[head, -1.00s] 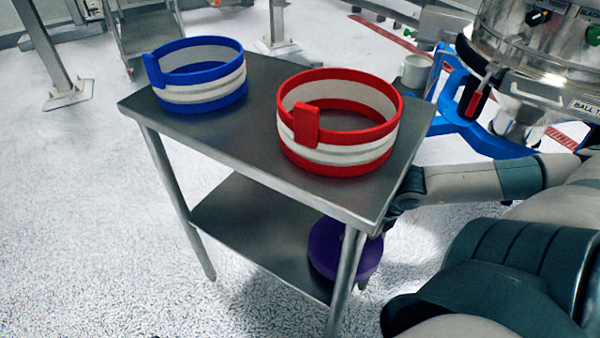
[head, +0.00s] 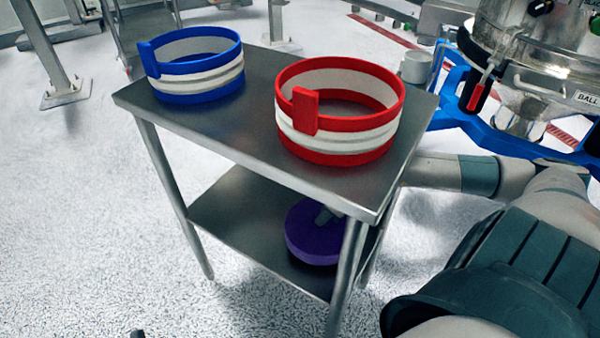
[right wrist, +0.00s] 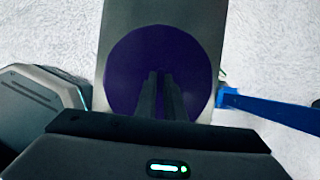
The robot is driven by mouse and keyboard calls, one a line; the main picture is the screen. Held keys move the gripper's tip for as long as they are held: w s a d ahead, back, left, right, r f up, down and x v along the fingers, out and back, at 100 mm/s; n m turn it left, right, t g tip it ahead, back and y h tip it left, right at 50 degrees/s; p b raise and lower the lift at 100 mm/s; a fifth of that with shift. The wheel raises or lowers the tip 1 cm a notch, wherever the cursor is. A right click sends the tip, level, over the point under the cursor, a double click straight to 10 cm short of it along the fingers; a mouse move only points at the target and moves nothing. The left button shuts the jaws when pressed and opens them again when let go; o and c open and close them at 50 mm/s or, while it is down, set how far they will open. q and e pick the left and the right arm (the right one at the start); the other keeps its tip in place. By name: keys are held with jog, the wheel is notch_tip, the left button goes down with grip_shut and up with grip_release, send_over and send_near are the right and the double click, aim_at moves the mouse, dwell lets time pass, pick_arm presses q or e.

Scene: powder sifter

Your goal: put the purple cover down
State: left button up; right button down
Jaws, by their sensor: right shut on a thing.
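The purple cover (head: 308,244) is a round disc over the lower shelf (head: 235,210) of the steel table, near its right end, partly behind a table leg. A dark shadow lies under its near edge. I cannot tell whether it touches the shelf. My right gripper (head: 326,214) reaches in between the shelves and is shut on the cover. In the right wrist view the cover (right wrist: 125,65) fills the middle, with the fingers (right wrist: 160,75) at its centre. My left gripper cannot be made out.
A blue-and-white ring (head: 200,80) and a red-and-white ring (head: 340,138) stand on the tabletop (head: 215,120). A white cup (head: 415,67) is behind its right corner. The sifter (head: 530,60) on its blue frame stands at right. The lower shelf's left part is bare.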

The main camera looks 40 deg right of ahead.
aim_at(299, 212)
jog(key=w, duration=0.2)
jog(key=w+a, duration=0.1)
jog(key=w, duration=0.1)
jog(key=w+a, duration=0.1)
jog(key=w, duration=0.2)
jog(key=shift+w+a, duration=0.1)
jog(key=shift+a, duration=0.1)
pick_arm(q)
jog(key=shift+s+r+t, duration=0.3)
jog(key=shift+s+r, duration=0.05)
jog(key=shift+r, duration=0.1)
pick_arm(e)
jog(key=shift+f+b, duration=0.3)
jog(key=shift+f, duration=0.2)
notch_tip(299, 212, down, 2)
jog(key=shift+f, duration=0.2)
pick_arm(q)
jog(key=shift+a+r+t, duration=0.25)
jog(key=shift+r+t, duration=0.1)
jog(key=shift+r, duration=0.2)
jog(key=shift+a+r+t, duration=0.25)
jog(key=shift+r+t, duration=0.1)
jog(key=shift+r, duration=0.2)
jog(key=shift+f+b, duration=0.1)
jog(key=shift+b, duration=0.2)
pick_arm(e)
jog(key=shift+f, duration=0.15)
